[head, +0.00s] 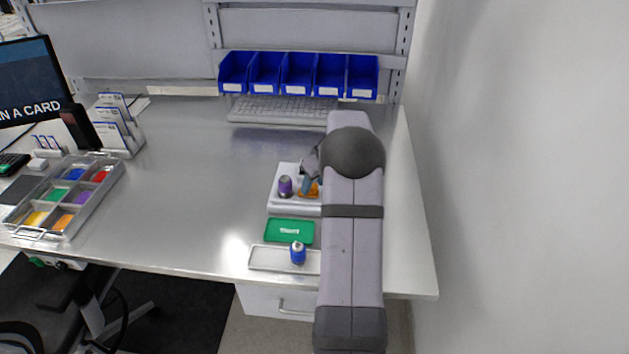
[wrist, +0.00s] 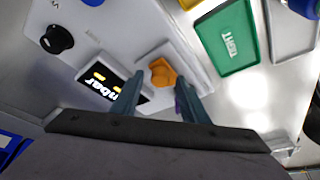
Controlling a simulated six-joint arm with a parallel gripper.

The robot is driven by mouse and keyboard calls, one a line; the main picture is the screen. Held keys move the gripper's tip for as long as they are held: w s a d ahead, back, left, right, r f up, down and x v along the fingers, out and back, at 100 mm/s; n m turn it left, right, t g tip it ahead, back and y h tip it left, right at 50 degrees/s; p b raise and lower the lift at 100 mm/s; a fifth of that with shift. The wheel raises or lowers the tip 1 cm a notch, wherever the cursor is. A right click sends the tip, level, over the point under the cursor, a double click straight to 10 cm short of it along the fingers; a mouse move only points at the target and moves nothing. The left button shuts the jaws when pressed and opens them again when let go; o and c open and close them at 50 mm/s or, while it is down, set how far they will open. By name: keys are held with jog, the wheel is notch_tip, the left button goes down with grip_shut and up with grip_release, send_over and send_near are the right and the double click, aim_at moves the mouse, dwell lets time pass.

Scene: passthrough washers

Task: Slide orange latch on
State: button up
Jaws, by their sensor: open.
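The orange latch (wrist: 162,72) is a small orange piece on the white device. It shows just beyond and between my fingertips in the wrist view. In the head view a bit of its orange (head: 312,189) shows beside my arm. The white device (head: 281,205) lies on the bench, partly hidden by my arm. My gripper (wrist: 159,82) is open, its two dark fingers on either side of the latch's line. Whether a finger touches the latch I cannot tell. In the head view my gripper (head: 307,182) is over the device, partly hidden by my arm.
The device carries a lit display (wrist: 112,84), a black knob (wrist: 57,39) and a purple-topped piece (head: 285,186). Bench left of the device is clear.

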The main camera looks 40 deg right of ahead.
jog(key=shift+c, duration=0.6)
grip_shut()
jog(key=shift+w+a+b, duration=0.45)
jog(key=shift+w+a, duration=0.6)
jog(key=shift+o, duration=0.6)
grip_release()
jog(key=shift+r, duration=0.1)
jog(key=b+v, duration=0.2)
jog(key=v, duration=0.5)
jog(key=shift+b, duration=0.35)
jog(key=shift+s, duration=0.1)
